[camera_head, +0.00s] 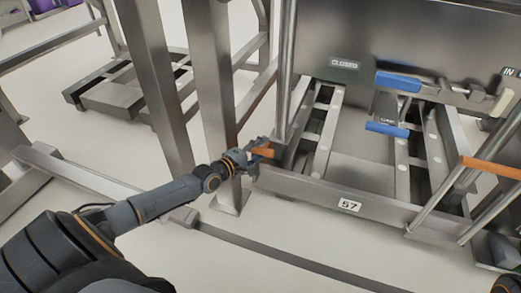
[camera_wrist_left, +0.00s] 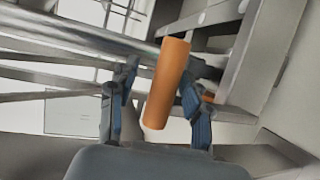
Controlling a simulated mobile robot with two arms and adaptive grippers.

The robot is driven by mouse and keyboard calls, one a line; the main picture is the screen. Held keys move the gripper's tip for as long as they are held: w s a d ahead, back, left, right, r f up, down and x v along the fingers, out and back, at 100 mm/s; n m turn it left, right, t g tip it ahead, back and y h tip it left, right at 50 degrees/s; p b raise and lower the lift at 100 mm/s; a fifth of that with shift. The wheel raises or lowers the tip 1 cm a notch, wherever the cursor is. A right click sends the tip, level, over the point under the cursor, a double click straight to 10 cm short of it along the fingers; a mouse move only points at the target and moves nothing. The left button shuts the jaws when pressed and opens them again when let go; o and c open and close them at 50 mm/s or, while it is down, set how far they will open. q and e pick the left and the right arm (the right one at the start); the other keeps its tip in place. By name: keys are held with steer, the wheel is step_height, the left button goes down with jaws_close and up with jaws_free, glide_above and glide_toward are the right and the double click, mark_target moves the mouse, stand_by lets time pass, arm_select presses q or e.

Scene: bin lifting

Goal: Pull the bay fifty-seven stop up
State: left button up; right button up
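The bay is marked by a white "57" plate (camera_head: 349,205) on the front rail of a low metal frame. An orange handle (camera_head: 264,152) sits at the frame's left front corner, by the upright post. My left gripper (camera_head: 257,149) is at this handle. In the left wrist view the orange handle (camera_wrist_left: 167,85) stands tilted between the fingers of the left gripper (camera_wrist_left: 158,95). A gap shows on the left finger's side; the right finger is close to the handle, and I cannot tell if it touches.
A second orange handle (camera_head: 490,167) is on a bar at the right. Blue handles (camera_head: 397,82) and a "CLOSED" label (camera_head: 345,64) are on the bin's front. A thick metal post (camera_head: 212,90) stands just left of my left gripper.

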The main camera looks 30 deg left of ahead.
arm_select(q)
steer(key=shift+s, duration=0.1)
steer(key=shift+s, duration=0.3)
steer(key=v, duration=1.1)
steer(key=shift+s+r, duration=0.1)
stand_by(0.4)
